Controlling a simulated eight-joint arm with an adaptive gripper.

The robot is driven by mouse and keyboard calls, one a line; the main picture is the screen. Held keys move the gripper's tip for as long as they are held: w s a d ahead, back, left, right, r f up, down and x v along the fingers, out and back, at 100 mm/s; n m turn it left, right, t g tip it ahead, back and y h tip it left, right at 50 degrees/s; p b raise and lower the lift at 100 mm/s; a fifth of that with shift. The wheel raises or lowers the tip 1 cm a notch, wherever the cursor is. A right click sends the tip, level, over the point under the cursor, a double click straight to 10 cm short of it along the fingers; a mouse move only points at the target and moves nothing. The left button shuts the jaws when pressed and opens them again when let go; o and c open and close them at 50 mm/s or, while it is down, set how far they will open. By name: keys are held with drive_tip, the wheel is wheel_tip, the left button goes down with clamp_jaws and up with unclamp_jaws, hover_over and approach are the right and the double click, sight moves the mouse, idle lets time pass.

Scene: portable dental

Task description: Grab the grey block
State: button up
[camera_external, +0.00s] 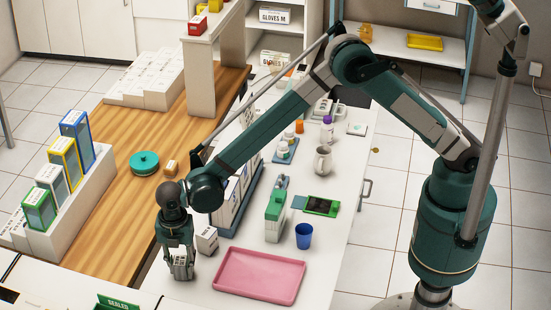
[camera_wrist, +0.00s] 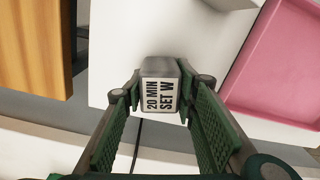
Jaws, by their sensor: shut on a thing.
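My gripper (camera_external: 180,262) is shut on the block and points down at the near left end of the white counter. The block (camera_external: 181,270) shows partly between the fingers in the external view. I cannot tell whether it touches the counter.
A small white box (camera_external: 206,239) stands close behind my gripper. A wooden counter (camera_external: 118,225) is to the left.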

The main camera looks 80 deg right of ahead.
sight(180, 260)
wheel_tip(180, 260, up, 9)
drive_tip(key=shift+r+p, duration=0.2)
drive_tip(key=shift+p, duration=0.2)
idle(0.7)
